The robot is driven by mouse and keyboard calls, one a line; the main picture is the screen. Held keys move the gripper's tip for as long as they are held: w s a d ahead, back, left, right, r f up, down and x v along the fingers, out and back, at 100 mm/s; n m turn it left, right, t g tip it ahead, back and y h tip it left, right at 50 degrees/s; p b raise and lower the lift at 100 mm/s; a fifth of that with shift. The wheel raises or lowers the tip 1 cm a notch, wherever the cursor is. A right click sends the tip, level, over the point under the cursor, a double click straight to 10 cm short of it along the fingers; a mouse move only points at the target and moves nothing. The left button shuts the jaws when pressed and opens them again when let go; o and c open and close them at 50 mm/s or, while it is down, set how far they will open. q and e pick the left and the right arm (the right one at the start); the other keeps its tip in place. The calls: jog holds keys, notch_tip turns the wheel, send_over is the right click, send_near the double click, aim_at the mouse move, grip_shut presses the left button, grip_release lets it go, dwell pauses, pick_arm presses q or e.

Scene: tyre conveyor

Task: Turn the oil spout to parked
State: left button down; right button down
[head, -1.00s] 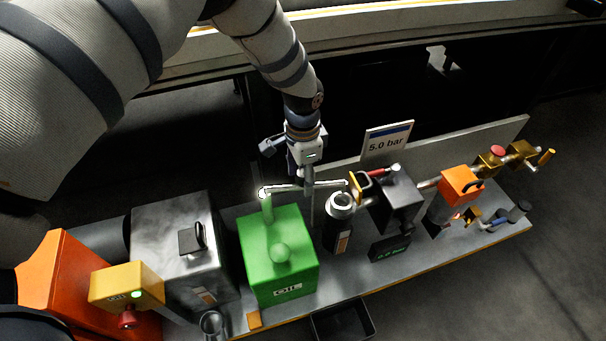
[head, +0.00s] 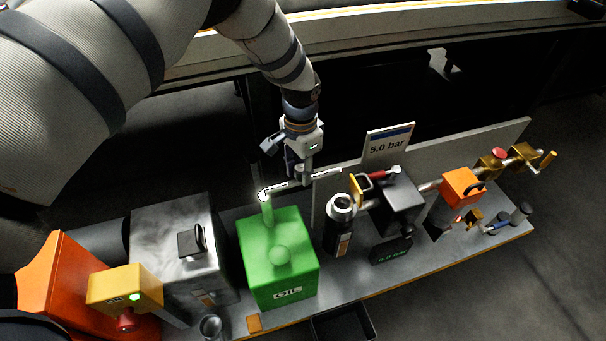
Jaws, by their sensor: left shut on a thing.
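The green oil box (head: 277,257), marked OIL, stands on the bench with a short green post on its top. The silver oil spout (head: 280,188) runs from that post to the right and slightly away from me, its free end near the 5.0 bar sign. My left gripper (head: 304,180) comes down from above and is shut on the spout, a little past its middle. Its fingers hide part of the spout. My right gripper is not in view.
A dark cylinder (head: 340,207) with a metal collar stands just right of the spout. The 5.0 bar sign (head: 388,141) and a dark grey box (head: 398,198) are farther right. A grey metal box (head: 175,245) stands left of the oil box. A black tray (head: 343,322) is in front.

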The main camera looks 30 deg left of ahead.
pick_arm(q)
jog(key=shift+w+a+n, duration=0.4)
jog(key=shift+a+n, duration=0.25)
jog(key=shift+n, duration=0.35)
jog(key=s+a+n, duration=0.1)
jog(key=a+n, duration=1)
jog(key=n, duration=0.4)
jog(key=shift+s+n+p, duration=0.3)
jog(key=shift+s, duration=0.1)
jog(key=shift+a, duration=0.1)
jog(key=c, duration=1.3)
grip_release()
